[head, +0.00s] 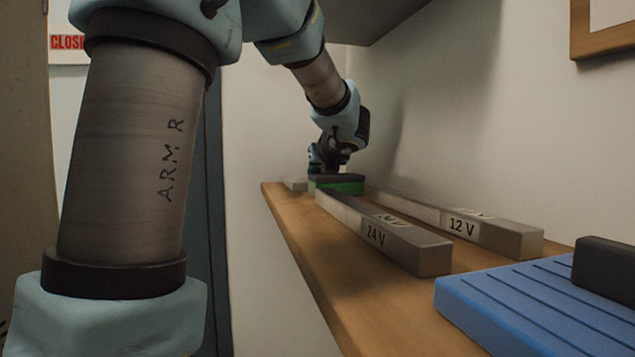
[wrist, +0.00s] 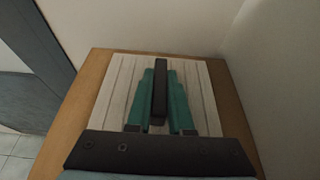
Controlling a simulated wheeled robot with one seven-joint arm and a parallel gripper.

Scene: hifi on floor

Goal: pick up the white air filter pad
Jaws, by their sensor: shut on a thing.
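The white air filter pad (wrist: 103,95) is a pale, ridged slab with a dark upright handle (wrist: 160,90) along its middle. In the wrist view my gripper (wrist: 161,98) has its two green fingers on either side of that handle, shut on it. The pad looks flat over the wooden shelf; I cannot tell whether it is lifted. In the head view my gripper (head: 326,160) is at the shelf's far end, with a pale edge, likely the pad (head: 295,184), showing at its left. Most of the pad is hidden there.
A green block (head: 350,188) with a dark top shows at the gripper. Grey bars marked 24 V (head: 400,243) and 12 V (head: 490,231) lie nearer on the wooden shelf (head: 335,290). A blue ridged pad (head: 530,305) with a dark handle is nearest. Walls (wrist: 265,70) border the shelf.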

